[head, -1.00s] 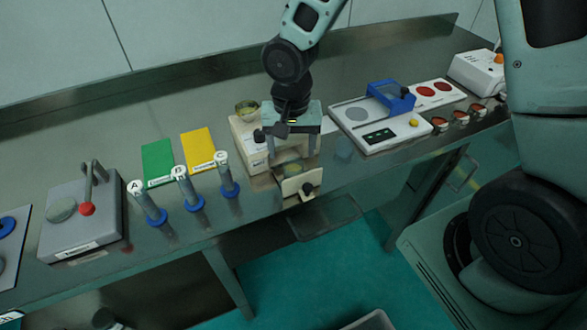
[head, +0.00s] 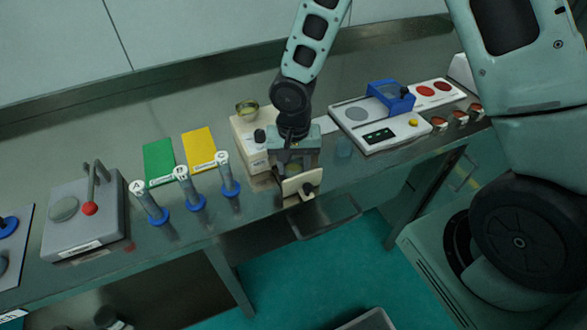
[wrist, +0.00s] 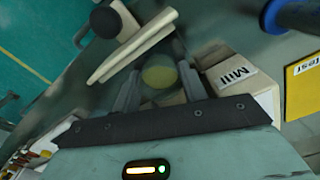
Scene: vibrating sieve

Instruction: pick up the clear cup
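A clear cup with yellowish contents (wrist: 160,77) shows in the wrist view between my two fingers. In the head view its yellow contents (head: 294,167) show behind the cream drawer front, partly hidden by my gripper. My gripper (head: 295,165) points down over the drawer at the front of the mill. Its fingers (wrist: 158,88) stand apart, one on each side of the cup. I see no clear grip, though the clear walls are hard to make out.
The mill (head: 245,140) stands left of my gripper, with a jar (head: 247,107) on top. Labelled tubes (head: 187,190) stand left. A second clear vessel (head: 344,148) and a white balance (head: 375,125) are right.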

